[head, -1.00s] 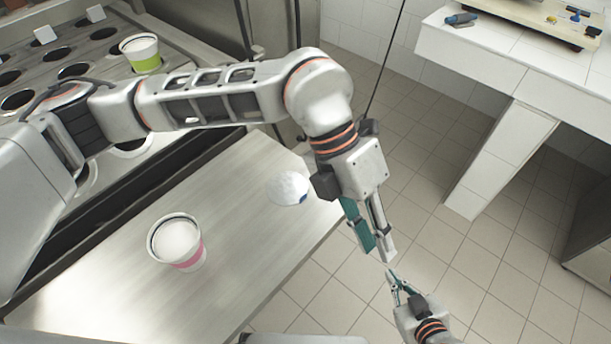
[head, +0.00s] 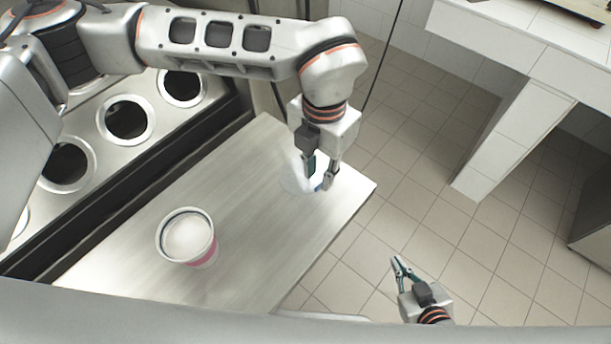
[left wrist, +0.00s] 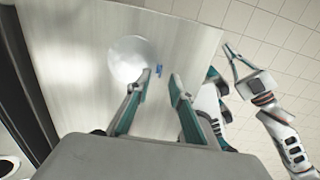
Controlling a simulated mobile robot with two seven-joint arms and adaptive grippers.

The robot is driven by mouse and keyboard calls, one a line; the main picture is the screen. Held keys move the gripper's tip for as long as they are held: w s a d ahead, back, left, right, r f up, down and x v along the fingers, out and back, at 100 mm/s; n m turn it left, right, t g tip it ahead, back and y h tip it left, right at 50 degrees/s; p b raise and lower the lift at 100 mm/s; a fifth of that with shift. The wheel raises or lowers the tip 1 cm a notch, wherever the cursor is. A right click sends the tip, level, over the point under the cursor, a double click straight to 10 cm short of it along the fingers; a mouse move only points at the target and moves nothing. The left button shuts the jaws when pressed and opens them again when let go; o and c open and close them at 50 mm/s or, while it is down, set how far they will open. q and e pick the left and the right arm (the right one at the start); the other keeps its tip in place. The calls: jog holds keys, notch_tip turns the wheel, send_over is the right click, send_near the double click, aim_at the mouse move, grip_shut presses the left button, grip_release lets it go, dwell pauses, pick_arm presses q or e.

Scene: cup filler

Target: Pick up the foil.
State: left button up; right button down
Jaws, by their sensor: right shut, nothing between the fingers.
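The foil is a thin, pale round lid (head: 291,185) with a blue tab, lying on the steel counter near its far right end. In the head view my left gripper (head: 319,180) partly covers it. In the left wrist view the foil (left wrist: 127,58) lies just beyond the left fingertip, its blue tab (left wrist: 159,70) in line with the gap between the fingers. My left gripper (left wrist: 156,82) is open and empty, pointing down close to the tab; contact cannot be told. My right gripper (head: 398,268) is shut and empty, off the counter's right side.
A white cup with a pink band (head: 187,240) stands on the steel counter (head: 250,235), left of the foil. A machine plate with round holes (head: 128,120) borders the counter's left side. Tiled floor lies to the right, below a white tiled bench (head: 505,55).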

aim_at(319, 180)
pick_arm(q)
notch_tip(319, 180, down, 3)
grip_shut()
jog(key=shift+r, duration=0.15)
